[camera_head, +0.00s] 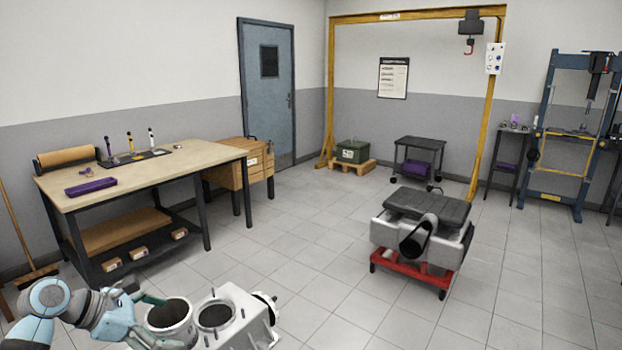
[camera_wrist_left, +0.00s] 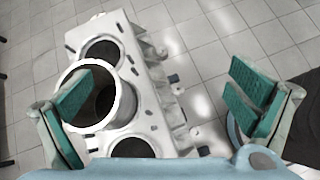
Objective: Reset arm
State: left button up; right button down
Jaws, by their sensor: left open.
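My left gripper (camera_head: 158,320) comes in from the bottom left of the head view. In the left wrist view its jaws (camera_wrist_left: 165,85) are wide open, with green pads at both sides. A white engine block (camera_head: 243,312) with round bores stands below; it also shows in the left wrist view (camera_wrist_left: 152,75). A pale cylinder sleeve (camera_head: 170,316) stands upright at one bore, its ring-shaped rim (camera_wrist_left: 130,100) raised above the block. The left finger overlaps the sleeve's opening in the wrist view; I cannot tell if they touch. My right gripper is not in view.
A workbench (camera_head: 215,158) with tools and a purple case (camera_head: 91,187) stands at the left. A red wheeled stand (camera_head: 410,268) carries a grey part with a black cover. A yellow gantry (camera_head: 330,90) and blue press (camera_head: 545,120) stand behind. The middle floor is clear.

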pick_arm(q)
jog(key=d+r+n+t+h, duration=0.5)
jog(key=d+r+n+t, duration=0.5)
jog(key=s+a+f+n+y, duration=0.5)
jog(key=n+y, duration=0.4)
jog(key=n, duration=0.5)
jog(key=s+a+f+n+y, duration=0.3)
jog(key=a+f+n+y, duration=0.45)
jog(key=n, duration=0.75)
jog(key=s+d+f+n+g+h, duration=0.1)
jog(key=s+d+f+n+g, duration=0.25)
jog(key=s+f, duration=0.35)
jog(key=s+d+f+n+g+h, duration=0.15)
jog(key=s+f+g, duration=0.3)
jog(key=s, duration=0.45)
jog(key=s+d+f+n+g+h, duration=0.1)
jog(key=s+d+f+n+g, duration=0.3)
jog(key=s, duration=0.3)
notch_tip(320, 180, down, 20)
jog(key=s+a+m+g, duration=0.1)
jog(key=s+a+g, duration=0.1)
jog(key=s, duration=0.1)
jog(key=s+f+g, duration=0.1)
jog(key=s+f, duration=1.2)
jog(key=s, duration=0.1)
jog(key=shift+a+f, duration=0.2)
jog(key=shift+f, duration=0.1)
